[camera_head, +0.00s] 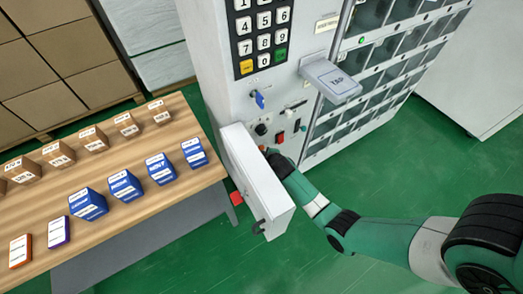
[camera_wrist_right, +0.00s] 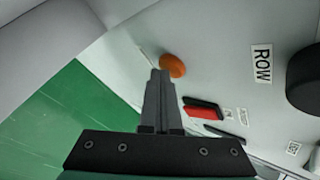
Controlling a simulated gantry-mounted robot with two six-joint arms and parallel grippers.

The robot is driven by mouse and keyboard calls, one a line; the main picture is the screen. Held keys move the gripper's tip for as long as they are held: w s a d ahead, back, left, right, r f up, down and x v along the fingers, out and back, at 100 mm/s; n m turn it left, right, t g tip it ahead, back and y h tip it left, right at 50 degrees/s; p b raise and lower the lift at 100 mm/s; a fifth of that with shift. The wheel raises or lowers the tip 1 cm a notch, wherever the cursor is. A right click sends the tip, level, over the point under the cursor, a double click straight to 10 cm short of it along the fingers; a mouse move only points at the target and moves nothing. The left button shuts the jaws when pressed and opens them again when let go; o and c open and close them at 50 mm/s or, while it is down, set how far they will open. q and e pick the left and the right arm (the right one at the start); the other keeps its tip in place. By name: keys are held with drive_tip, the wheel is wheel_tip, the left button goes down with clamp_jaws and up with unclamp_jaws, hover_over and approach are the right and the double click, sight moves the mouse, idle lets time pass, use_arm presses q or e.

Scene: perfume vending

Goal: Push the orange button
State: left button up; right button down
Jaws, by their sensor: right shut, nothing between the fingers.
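The orange button (camera_wrist_right: 173,65) is a round knob on the pale machine panel. It shows in the right wrist view just beyond my fingertips, and only a sliver of it (camera_head: 262,148) shows in the head view. My right gripper (camera_wrist_right: 160,74) is shut and empty, its tips at the button's lower left edge; I cannot tell whether they touch. In the head view my right gripper (camera_head: 270,152) is at the lower front of the vending machine (camera_head: 217,60), partly hidden by the open white door (camera_head: 262,190). My left gripper is not in view.
A red switch (camera_wrist_right: 203,110) and a black knob (camera_wrist_right: 304,80) sit on the same panel. A shelf (camera_head: 334,80) juts out above. A wooden table (camera_head: 120,165) with several boxes stands left. Green floor (camera_head: 385,165) is free at right.

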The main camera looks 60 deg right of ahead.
drive_tip(key=shift+s, duration=0.1)
drive_tip(key=shift+s+a+p, duration=0.4)
drive_tip(key=shift+s+p, duration=0.1)
drive_tip(key=shift+s, duration=0.05)
drive_tip(key=s+a, duration=0.1)
drive_tip(key=s+p, duration=0.1)
drive_tip(key=s, duration=0.1)
drive_tip(key=s+a+p, duration=0.1)
drive_tip(key=shift+s+a, duration=0.15)
drive_tip(key=shift+a, duration=0.15)
idle(1.7)
